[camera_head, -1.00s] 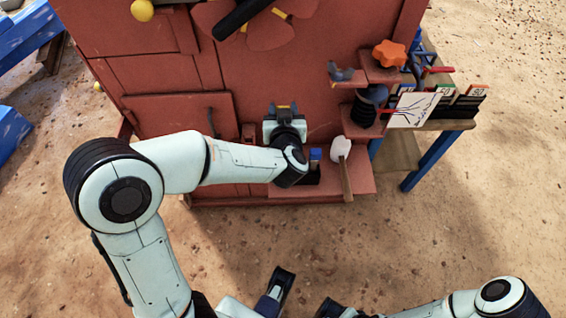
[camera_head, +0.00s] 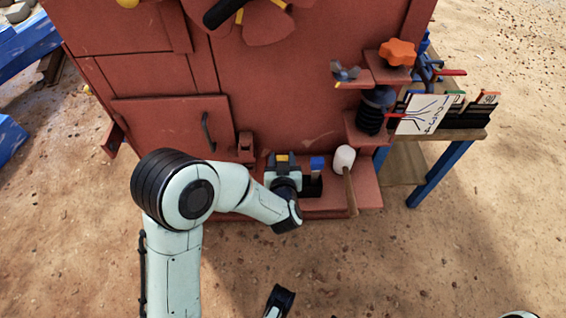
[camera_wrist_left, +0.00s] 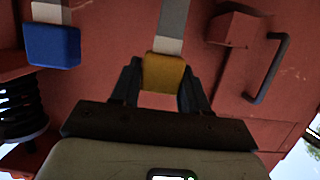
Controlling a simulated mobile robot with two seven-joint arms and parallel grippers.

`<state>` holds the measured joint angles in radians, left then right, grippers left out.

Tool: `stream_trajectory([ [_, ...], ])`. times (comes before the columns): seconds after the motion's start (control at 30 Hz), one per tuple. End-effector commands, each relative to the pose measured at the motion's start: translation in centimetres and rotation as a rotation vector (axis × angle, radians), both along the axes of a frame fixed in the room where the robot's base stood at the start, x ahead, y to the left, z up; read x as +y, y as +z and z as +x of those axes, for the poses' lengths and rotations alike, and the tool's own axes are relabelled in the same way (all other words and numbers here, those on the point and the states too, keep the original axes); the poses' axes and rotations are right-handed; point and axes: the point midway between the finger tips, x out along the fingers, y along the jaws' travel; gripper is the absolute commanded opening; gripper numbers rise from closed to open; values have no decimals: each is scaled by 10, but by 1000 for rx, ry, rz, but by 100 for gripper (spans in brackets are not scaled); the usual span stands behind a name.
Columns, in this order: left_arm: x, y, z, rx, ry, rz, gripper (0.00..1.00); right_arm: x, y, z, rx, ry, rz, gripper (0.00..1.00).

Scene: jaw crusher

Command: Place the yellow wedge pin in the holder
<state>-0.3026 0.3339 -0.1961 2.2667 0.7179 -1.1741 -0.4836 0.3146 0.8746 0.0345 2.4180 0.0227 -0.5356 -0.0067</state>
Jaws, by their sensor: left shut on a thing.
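The yellow wedge pin (camera_head: 282,158) is held in my left gripper (camera_head: 282,166), low in front of the red machine. In the left wrist view the pin's yellow head (camera_wrist_left: 165,73) sits between the two dark fingers, with its grey shank (camera_wrist_left: 172,22) reaching past them. The holder is a dark block (camera_head: 313,188) on the low red ledge, partly hidden by my wrist. A blue-headed pin (camera_head: 317,163) stands in it, just right of my gripper; its blue head also shows in the left wrist view (camera_wrist_left: 52,46). Whether the yellow pin touches the holder is hidden.
A white-headed mallet (camera_head: 344,158) leans on the ledge (camera_head: 367,196) to the right. Small shelves above carry an orange star knob (camera_head: 397,52), a wing nut (camera_head: 345,71) and a black spring (camera_head: 371,112). A door handle (camera_head: 207,132) is to the left.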

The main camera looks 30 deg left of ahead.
Motion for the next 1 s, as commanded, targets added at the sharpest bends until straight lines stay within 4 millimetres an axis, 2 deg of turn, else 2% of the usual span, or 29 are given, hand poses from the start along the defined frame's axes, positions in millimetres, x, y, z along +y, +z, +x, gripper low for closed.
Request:
stream_trajectory([
  [0.07, 0, -8, 0, -2, 0, 1, 0, -2, -5, 5, -13, -5, -6, 0],
  [0.47, 0, -11, 1, -4, -1, 1, 0, -4, -6, 8, -20, -8, -9, 0],
  [0.5, 0, -11, 0, -1, 0, 0, 58, -4, -5, 8, -20, -8, -9, 0],
  [0.53, 0, -11, 0, -1, 0, 0, 67, -4, -5, 7, -20, -8, -9, 0],
  [0.57, 0, -11, 0, -1, 0, 0, 70, -4, -5, 7, -20, -8, -9, 0],
  [0.93, -1, -5, -1, -2, -1, -1, 70, -2, -1, 4, -10, -4, -4, 0],
  [1.0, -6, -3, -8, 0, -3, -1, 70, 0, 0, 1, -4, -1, -2, 0],
])
